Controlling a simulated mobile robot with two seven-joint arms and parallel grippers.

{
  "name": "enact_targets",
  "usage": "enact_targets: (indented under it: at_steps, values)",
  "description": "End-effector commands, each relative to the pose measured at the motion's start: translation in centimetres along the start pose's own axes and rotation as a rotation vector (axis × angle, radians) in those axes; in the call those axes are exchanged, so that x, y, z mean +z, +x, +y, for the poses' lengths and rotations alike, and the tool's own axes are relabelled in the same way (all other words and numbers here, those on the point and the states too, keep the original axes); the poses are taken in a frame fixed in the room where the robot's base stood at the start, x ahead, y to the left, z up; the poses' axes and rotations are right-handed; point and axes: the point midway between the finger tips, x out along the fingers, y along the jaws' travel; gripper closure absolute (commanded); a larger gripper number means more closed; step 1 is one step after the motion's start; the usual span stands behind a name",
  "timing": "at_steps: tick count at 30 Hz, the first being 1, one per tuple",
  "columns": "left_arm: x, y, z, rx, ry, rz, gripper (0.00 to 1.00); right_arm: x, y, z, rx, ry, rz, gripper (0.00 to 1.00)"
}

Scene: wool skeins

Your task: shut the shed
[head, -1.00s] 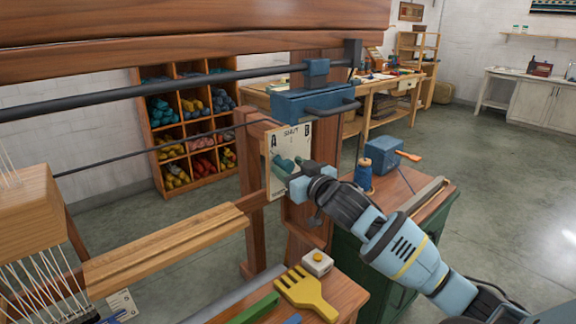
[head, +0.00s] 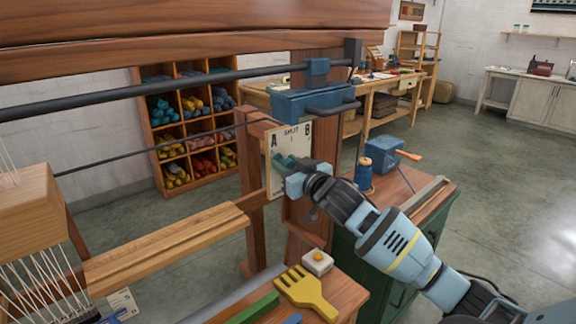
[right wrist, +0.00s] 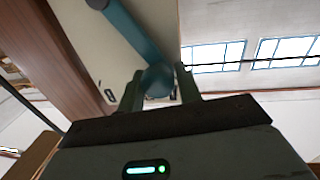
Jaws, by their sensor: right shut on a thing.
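A cream plate (head: 277,178) marked A, SHUT and B is fixed to the loom's wooden post. A teal lever (head: 283,160) lies across the plate. My right gripper (head: 292,178) is at the lever's end, in front of the plate. In the right wrist view the teal lever (right wrist: 134,35) runs down to a rounded knob (right wrist: 158,80) between the two fingers, and the gripper (right wrist: 159,88) is shut on it. The gripper partly hides the plate and the lever's end in the head view. The loom threads (head: 42,285) show at the lower left. My left gripper is not in view.
A blue box with a bar handle (head: 312,103) sits just above the plate. A yellow comb (head: 307,293) and a small white block with a yellow button (head: 317,262) lie on the bench below. A blue spool (head: 364,178) stands on the green cabinet to the right.

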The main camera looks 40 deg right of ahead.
Motion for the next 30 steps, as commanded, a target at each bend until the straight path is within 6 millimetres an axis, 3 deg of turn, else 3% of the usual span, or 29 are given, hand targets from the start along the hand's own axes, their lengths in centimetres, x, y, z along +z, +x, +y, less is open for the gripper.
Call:
enact_targets:
  at_steps: [8,18,30]
  values:
    - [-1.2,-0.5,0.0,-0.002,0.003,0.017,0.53,-0.4,0.1,0.7,0.005,0.056,-0.009,1.0]
    - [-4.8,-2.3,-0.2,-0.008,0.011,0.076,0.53,-1.4,0.3,2.8,0.003,0.275,-0.033,1.0]
    - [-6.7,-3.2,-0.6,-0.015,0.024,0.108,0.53,-1.0,0.5,4.9,0.002,0.485,-0.063,1.0]
